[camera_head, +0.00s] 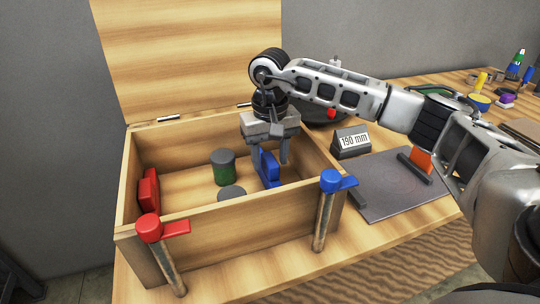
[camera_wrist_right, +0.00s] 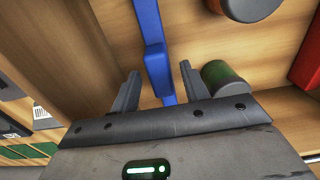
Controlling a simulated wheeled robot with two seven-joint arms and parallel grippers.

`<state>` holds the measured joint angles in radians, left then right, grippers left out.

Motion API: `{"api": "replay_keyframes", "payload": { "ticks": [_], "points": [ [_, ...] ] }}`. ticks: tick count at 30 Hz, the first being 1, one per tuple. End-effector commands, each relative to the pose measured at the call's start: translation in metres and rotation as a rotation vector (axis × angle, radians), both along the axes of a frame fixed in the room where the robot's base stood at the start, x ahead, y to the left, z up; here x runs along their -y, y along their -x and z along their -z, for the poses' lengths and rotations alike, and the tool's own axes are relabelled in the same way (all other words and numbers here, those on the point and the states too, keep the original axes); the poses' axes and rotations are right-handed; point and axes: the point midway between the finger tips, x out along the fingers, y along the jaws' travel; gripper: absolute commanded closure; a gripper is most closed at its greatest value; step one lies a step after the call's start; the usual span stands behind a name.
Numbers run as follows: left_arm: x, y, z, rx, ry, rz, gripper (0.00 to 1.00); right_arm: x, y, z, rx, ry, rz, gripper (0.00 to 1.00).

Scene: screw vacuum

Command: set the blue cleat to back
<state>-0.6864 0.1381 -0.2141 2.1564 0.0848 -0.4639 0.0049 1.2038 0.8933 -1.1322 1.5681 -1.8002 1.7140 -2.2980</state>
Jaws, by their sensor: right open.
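In the right wrist view the blue cleat (camera_wrist_right: 150,30) runs as a long bar into the gap between the two open fingers (camera_wrist_right: 160,72). I cannot tell whether either finger touches it. The upper part of the cleat is partly hidden by the gripper in the head view. My left gripper is not in view.
The wooden box (camera_head: 240,218) has a raised lid (camera_head: 190,55) behind. A red piece (camera_head: 148,190) is at the left wall. Red (camera_head: 150,228) and blue (camera_head: 331,181) levers stand at the front corners. A "190 mm" block (camera_head: 352,142) sits right.

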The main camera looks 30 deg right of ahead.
Motion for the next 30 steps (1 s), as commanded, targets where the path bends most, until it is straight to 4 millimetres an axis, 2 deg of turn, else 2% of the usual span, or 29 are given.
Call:
{"api": "replay_keyframes", "payload": {
  "ticks": [9,10,14,15,19,26,30],
  "points": [
    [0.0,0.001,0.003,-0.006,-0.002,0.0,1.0,0.0,0.0,0.003,0.0,0.0,0.001,0.55],
    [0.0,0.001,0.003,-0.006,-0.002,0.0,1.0,0.0,0.0,0.003,0.0,0.0,0.001,0.6],
    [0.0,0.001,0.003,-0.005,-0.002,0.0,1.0,0.0,0.0,0.003,0.0,0.0,0.001,0.96],
    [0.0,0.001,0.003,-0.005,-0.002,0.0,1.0,0.0,0.0,0.003,0.0,0.0,0.001,1.0],
    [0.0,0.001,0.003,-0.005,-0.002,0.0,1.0,0.002,0.0,0.003,0.0,0.001,0.002,1.0],
    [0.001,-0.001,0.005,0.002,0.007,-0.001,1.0,0.032,0.007,0.004,0.0,0.002,0.005,1.0],
    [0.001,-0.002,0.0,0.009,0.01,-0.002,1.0,0.035,0.008,0.003,0.0,0.001,0.002,1.0]
  ]
}}
